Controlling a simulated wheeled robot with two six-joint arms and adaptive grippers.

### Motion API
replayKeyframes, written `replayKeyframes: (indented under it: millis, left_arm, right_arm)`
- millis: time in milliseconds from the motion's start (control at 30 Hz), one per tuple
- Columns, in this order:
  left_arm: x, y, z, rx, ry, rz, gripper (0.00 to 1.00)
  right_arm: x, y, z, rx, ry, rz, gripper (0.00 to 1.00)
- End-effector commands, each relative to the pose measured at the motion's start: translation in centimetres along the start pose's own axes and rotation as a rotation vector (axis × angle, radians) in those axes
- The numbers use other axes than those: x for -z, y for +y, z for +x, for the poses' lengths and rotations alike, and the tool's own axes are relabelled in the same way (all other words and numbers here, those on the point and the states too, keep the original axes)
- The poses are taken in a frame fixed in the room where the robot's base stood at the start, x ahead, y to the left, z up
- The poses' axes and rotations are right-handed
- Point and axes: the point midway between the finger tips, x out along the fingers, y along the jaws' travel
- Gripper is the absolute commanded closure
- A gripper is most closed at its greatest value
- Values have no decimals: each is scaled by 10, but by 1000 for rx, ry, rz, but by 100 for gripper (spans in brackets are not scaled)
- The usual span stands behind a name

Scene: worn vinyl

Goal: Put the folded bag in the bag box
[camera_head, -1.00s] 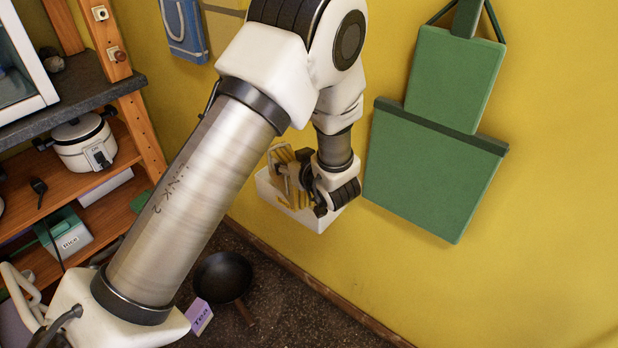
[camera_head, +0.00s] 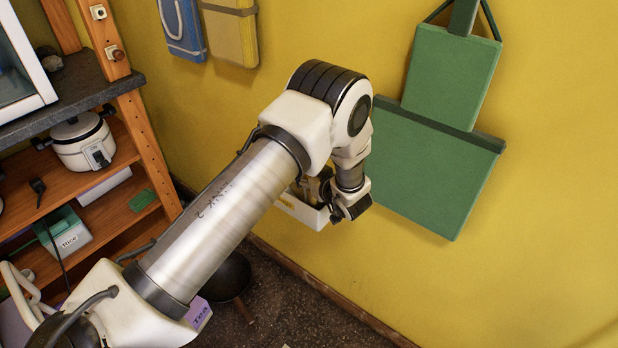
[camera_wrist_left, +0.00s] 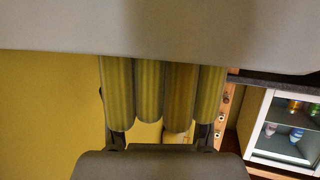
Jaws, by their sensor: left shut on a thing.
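The bag box (camera_head: 304,213) is a small white open-topped box against the yellow wall, partly hidden behind my left arm. My left gripper (camera_head: 326,189) is at the box's opening, dark and mostly hidden by the wrist. It is shut on the folded bag (camera_head: 308,187), an olive-yellow bundle showing in a small patch there. In the left wrist view the folded bag (camera_wrist_left: 148,90) shows as several upright, yellow-green striped folds between the dark fingers. I cannot tell whether the bag touches the box floor. My right gripper is out of view.
Blue (camera_head: 182,28) and yellow (camera_head: 230,35) bags hang above. Wooden shelves (camera_head: 70,200) with a rice cooker (camera_head: 84,143) stand left. A dark pan (camera_head: 232,277) and a Tea box (camera_head: 198,313) are below.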

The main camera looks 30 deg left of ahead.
Motion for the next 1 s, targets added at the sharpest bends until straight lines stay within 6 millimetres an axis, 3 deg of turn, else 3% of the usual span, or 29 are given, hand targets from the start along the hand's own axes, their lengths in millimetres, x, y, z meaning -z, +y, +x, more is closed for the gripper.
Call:
replayKeyframes:
  millis: [33, 433, 467, 500, 533, 867, 1000]
  left_arm:
    - [-8, 0, 3, 0, 0, 2, 83]
    - [-14, 4, 8, 0, 0, -1, 83]
    - [-15, 4, 8, 0, 0, -1, 43]
    - [-14, 4, 7, 0, 0, -1, 29]
    - [-14, 4, 7, 0, 0, -1, 22]
    - [-12, 4, 6, 0, 0, -1, 22]
    - [-10, 5, -8, -3, 1, 2, 22]
  right_arm:
    - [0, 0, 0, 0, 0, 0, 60]
    - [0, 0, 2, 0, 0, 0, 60]
    - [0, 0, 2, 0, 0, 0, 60]
    - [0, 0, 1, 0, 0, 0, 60]
    - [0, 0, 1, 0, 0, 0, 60]
    - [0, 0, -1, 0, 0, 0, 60]
    - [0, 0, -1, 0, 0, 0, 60]
